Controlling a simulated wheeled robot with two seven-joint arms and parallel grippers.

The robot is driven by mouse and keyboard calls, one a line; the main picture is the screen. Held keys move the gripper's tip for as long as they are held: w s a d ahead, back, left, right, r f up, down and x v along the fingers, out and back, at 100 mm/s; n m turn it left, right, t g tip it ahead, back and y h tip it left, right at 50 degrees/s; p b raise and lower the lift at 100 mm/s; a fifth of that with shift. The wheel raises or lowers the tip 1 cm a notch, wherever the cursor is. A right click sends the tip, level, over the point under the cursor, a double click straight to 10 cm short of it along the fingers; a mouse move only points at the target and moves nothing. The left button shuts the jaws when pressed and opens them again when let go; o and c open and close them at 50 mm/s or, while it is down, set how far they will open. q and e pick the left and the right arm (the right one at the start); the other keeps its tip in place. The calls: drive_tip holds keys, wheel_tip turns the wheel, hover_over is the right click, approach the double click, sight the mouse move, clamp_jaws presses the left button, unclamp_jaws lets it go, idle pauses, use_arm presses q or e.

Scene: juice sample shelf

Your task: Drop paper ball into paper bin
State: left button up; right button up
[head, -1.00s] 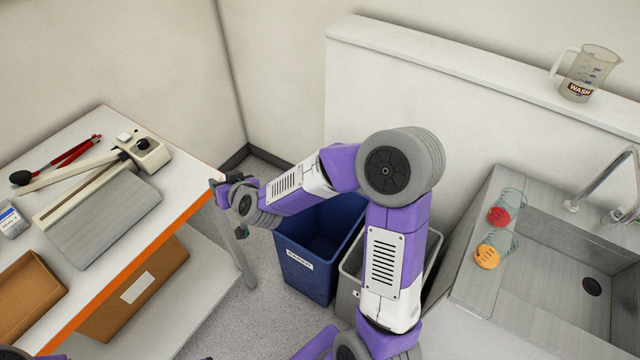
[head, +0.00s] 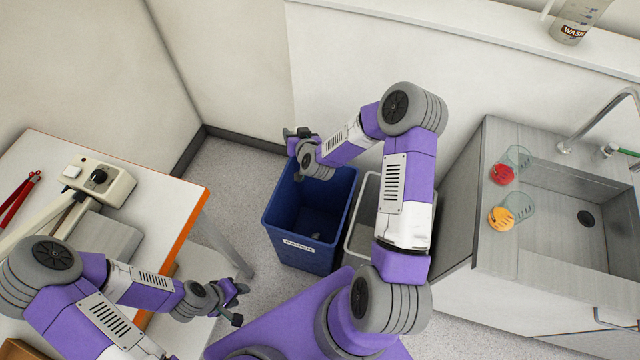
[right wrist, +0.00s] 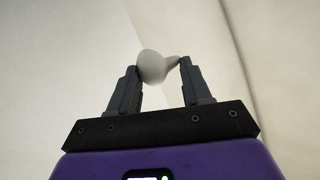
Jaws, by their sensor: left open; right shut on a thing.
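The paper bin (head: 300,258), blue with a PAPER label on its front, stands on the floor in the middle of the head view. My right gripper (head: 298,133) is over the bin's far left part. In the right wrist view, my right gripper (right wrist: 160,72) is shut on the pale paper ball (right wrist: 153,67) at its fingertips. The ball cannot be made out in the head view. My left gripper (head: 236,303) is open and empty, low and left of the bin, beside the white table.
A grey bin (head: 360,240) stands just right of the blue one. The white table (head: 150,200) with an orange edge is at the left, the sink counter (head: 485,250) at the right. A wall is close behind the bins. Some grey floor is free left of the blue bin.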

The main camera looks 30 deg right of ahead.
drive_tip(key=s+d+f+b, duration=0.1)
drive_tip(key=s+f, duration=0.2)
drive_tip(key=f, duration=0.6)
drive_tip(key=s+f+b, duration=0.1)
drive_tip(key=s+f, duration=0.2)
drive_tip(key=f, duration=0.6)
drive_tip(key=s+d+f+b, duration=0.1)
drive_tip(key=s+f, duration=0.2)
drive_tip(key=f, duration=0.6)
drive_tip(key=shift+d+b, duration=0.3)
drive_tip(key=shift+s, duration=0.1)
